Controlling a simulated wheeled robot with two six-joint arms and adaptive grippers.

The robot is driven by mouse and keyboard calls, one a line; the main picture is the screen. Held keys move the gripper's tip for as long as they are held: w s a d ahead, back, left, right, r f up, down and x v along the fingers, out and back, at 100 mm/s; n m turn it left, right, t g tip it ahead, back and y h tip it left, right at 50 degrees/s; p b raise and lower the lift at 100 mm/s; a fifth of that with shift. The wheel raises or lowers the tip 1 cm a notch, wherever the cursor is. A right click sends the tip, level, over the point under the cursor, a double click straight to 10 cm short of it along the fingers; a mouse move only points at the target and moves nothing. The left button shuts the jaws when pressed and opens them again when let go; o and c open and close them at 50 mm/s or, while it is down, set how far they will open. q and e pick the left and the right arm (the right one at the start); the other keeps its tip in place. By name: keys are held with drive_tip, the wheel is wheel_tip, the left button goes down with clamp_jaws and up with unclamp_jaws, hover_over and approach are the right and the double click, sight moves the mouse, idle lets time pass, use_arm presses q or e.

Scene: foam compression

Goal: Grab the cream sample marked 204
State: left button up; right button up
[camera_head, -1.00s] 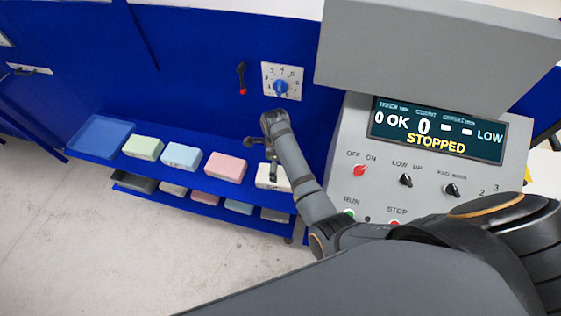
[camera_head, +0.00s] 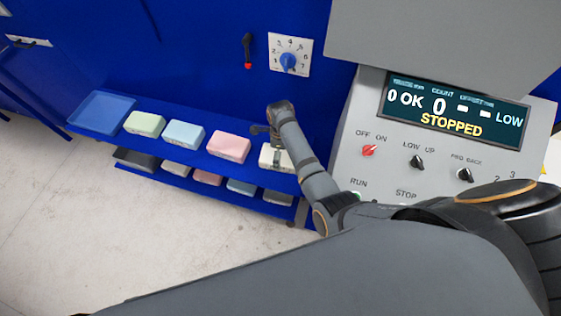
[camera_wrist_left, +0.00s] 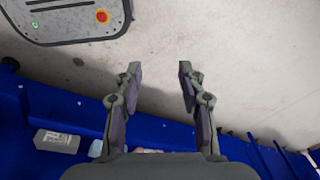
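A cream block (camera_head: 266,160) sits at the right end of the upper blue shelf in the head view, partly hidden by my right gripper. No number on it is legible. My right gripper (camera_head: 277,160) points down at this block, with its fingers at the block's top and front. It is too small to tell whether they are closed on it. My left gripper (camera_wrist_left: 158,68) shows only in the left wrist view, open and empty, with pale floor beyond its fingertips.
Green (camera_head: 145,123), blue (camera_head: 184,134) and pink (camera_head: 228,147) blocks share the upper shelf, beside a blue tray (camera_head: 102,112). Several more blocks (camera_head: 207,177) lie on the lower shelf. The grey machine panel (camera_head: 390,190), its display reading STOPPED, stands right of my right arm.

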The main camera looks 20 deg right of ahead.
wheel_tip(320, 180, down, 2)
drive_tip(key=shift+f+b, duration=0.25)
drive_tip(key=shift+b, duration=0.35)
drive_tip(key=shift+r, duration=0.15)
drive_tip(key=c, duration=0.7)
drive_tip(key=shift+r, duration=0.1)
